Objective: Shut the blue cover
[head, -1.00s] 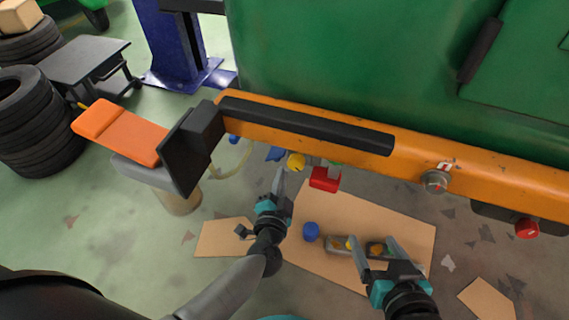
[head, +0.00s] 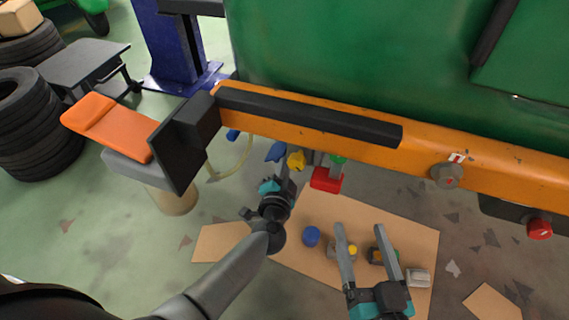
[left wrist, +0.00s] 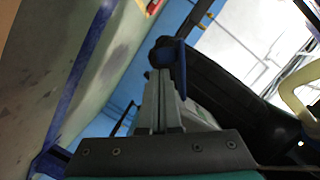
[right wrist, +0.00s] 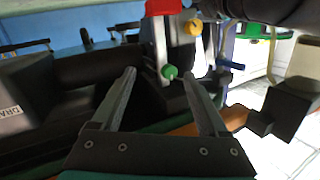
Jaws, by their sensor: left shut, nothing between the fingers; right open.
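A blue flap-like piece (head: 276,152), which may be the blue cover, hangs under the orange beam next to a yellow knob (head: 296,161). My left gripper (head: 284,166) is shut and empty, its tips just below and beside these parts. In the left wrist view, a blue piece on a dark round end (left wrist: 180,68) overlaps the shut fingertips (left wrist: 160,75); I cannot tell if they touch. A blue round cap (head: 311,236) lies on the cardboard. My right gripper (head: 362,228) is open and empty above the cardboard. A blue part (right wrist: 231,65) also shows in the right wrist view.
The orange beam (head: 300,134) with a black bar spans the green body. A red block (head: 326,179) and a green knob (head: 338,159) hang below it. A grey dial (head: 448,175) and a red button (head: 539,229) are at right. Loose parts lie on the cardboard (head: 400,215).

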